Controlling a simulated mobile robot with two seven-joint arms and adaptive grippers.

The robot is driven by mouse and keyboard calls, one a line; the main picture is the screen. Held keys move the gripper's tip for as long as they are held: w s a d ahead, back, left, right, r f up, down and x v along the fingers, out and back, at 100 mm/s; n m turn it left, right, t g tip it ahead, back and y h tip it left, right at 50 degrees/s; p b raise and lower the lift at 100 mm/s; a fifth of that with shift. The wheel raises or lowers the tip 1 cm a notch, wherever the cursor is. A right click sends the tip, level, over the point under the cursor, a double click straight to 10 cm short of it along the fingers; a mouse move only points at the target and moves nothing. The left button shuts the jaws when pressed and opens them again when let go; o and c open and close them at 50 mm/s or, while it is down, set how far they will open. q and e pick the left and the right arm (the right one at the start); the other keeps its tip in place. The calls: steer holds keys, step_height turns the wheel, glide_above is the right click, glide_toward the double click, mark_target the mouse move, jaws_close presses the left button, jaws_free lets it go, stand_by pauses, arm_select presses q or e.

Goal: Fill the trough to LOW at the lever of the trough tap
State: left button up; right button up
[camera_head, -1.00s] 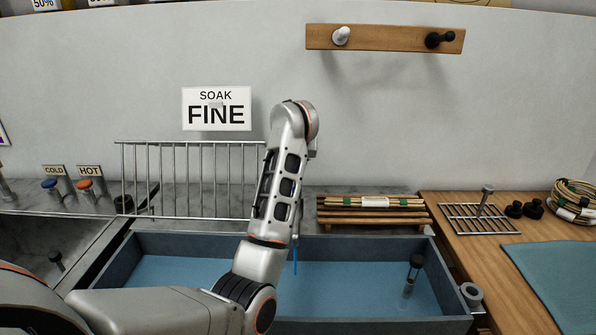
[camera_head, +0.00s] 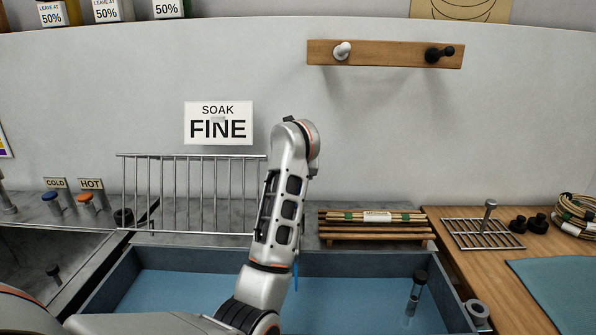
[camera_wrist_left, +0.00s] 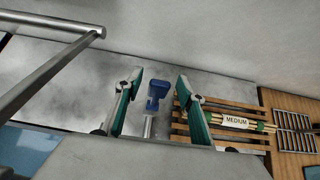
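The trough (camera_head: 330,262) is a long grey basin with blue water on its bottom. A thin blue vertical streak (camera_head: 295,276) shows beside my left arm over the trough; I cannot tell whether it is running water. No LOW mark is readable. In the left wrist view a blue lever (camera_wrist_left: 157,90) on a metal stem stands between the spread teal-padded fingers of my left gripper (camera_wrist_left: 157,88). The gripper is open, and I see no clear contact. In the head view my left arm hides the gripper and tap. My right gripper is not in view.
A metal rail rack (camera_head: 190,195) stands left behind the trough. A wooden slatted rack (camera_head: 375,236) with a cane bundle (camera_head: 377,217) labelled MEDIUM stands to the right. A black-topped upright post (camera_head: 416,290) stands in the trough. COLD and HOT taps (camera_head: 86,201) are far left.

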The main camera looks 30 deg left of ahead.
arm_select(q)
steer(key=v, duration=1.1)
steer(key=shift+s+d+r, duration=0.2)
steer(key=shift+s+r, duration=0.05)
steer(key=shift+r, duration=0.05)
stand_by(0.4)
